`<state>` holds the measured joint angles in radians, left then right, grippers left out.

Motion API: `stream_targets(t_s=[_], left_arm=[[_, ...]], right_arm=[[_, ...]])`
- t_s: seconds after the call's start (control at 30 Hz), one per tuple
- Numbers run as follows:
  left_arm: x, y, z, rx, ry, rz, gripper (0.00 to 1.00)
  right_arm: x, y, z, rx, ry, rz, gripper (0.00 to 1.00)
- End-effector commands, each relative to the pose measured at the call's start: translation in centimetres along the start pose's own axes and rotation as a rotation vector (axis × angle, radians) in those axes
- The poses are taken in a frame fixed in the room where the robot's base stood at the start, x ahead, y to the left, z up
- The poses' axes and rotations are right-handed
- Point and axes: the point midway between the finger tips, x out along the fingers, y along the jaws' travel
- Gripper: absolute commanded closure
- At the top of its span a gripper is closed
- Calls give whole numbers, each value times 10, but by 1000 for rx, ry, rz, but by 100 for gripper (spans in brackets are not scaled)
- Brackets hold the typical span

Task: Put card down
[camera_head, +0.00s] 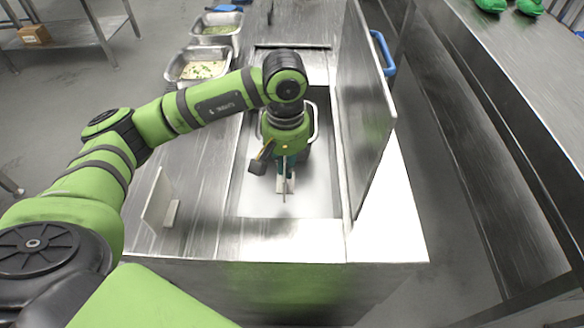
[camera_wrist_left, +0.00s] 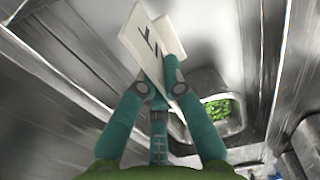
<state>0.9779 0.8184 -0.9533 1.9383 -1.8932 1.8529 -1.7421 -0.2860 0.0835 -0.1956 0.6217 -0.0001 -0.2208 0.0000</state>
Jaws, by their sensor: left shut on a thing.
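A white card (camera_wrist_left: 145,45) with dark marks on its face shows in the left wrist view; it looks folded, with a second panel behind the fingers. My left gripper (camera_wrist_left: 160,88) is shut on the card near its lower part. In the head view my left gripper (camera_head: 285,183) points down over the recess in the steel counter, and only a small pale part of the card (camera_head: 291,185) shows at the fingertips. The card looks held above the recess floor; I cannot tell the exact gap. My right gripper is not in view.
A pale upright plate (camera_head: 158,203) stands on the counter's left side. A raised steel lid (camera_head: 367,110) borders the recess on the right. Metal pans hold rice-like food (camera_head: 180,78) and green food (camera_head: 195,38) at the back left. The recess front (camera_head: 255,205) is bare.

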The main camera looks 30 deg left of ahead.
Motion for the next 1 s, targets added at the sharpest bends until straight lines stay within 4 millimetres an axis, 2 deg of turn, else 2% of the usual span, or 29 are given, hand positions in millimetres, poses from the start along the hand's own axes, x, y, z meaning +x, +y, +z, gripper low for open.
stream_targets(t_s=[0.1,0.23,0.37,0.6,0.97,1.0], left_arm=[[22,-1,1,-2,-5,-3,100],[37,0,0,-1,-2,0,100],[47,0,0,-1,-2,-1,100],[77,0,1,-1,-2,-1,100],[82,0,0,0,1,0,100],[82,0,0,0,1,0,87]], right_arm=[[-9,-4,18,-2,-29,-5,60],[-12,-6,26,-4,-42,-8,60],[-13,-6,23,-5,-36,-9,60],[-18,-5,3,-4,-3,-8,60],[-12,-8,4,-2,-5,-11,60],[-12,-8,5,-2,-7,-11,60]])
